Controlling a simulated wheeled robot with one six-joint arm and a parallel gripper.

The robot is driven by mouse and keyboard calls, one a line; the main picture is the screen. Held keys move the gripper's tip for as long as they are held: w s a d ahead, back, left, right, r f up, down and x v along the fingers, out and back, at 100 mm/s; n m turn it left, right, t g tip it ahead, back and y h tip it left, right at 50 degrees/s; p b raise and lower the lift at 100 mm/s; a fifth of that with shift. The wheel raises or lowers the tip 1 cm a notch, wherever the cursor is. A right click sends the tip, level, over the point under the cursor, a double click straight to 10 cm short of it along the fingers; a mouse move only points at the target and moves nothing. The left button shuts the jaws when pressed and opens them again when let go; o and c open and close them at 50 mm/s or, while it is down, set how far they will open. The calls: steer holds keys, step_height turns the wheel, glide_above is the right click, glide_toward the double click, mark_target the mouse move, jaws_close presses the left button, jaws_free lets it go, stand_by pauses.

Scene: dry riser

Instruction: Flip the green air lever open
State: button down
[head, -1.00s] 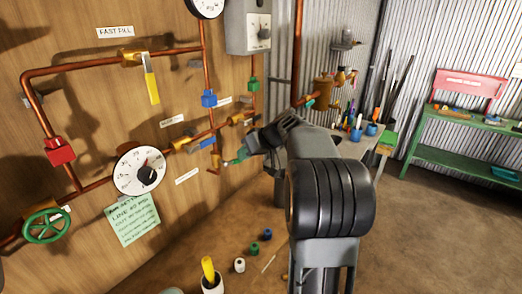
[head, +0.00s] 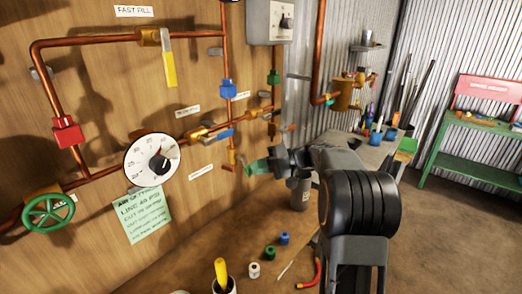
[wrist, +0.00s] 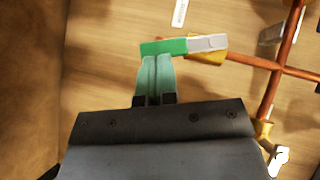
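The green air lever (wrist: 165,47) shows in the wrist view as a green sleeve on a grey bar (wrist: 208,43), reaching left from a brass valve body (wrist: 205,58) on a copper pipe. My gripper (wrist: 153,60) has its two teal fingers side by side with only a thin line between them. Their tips meet the lower edge of the green sleeve in the picture; I cannot tell if they touch it. Nothing shows between the fingers. In the head view my gripper (head: 250,167) points left at the board near the lower pipe end, and the lever cannot be made out clearly.
A blue lever (head: 218,136) and a pressure dial (head: 152,160) are on the board to the left. A yellow lever (head: 170,62) and green handwheel (head: 48,212) are farther off. A grey bottle (head: 300,193) stands below my arm. Small pots (head: 270,251) are on the floor.

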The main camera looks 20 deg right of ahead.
steer(key=shift+f, duration=0.1)
steer(key=d+r+p, duration=0.1)
steer(key=d+r, duration=0.1)
steer(key=d, duration=1)
steer(key=shift+s+d+r, duration=0.3)
steer(key=shift+d, duration=0.05)
steer(key=shift+a, duration=0.1)
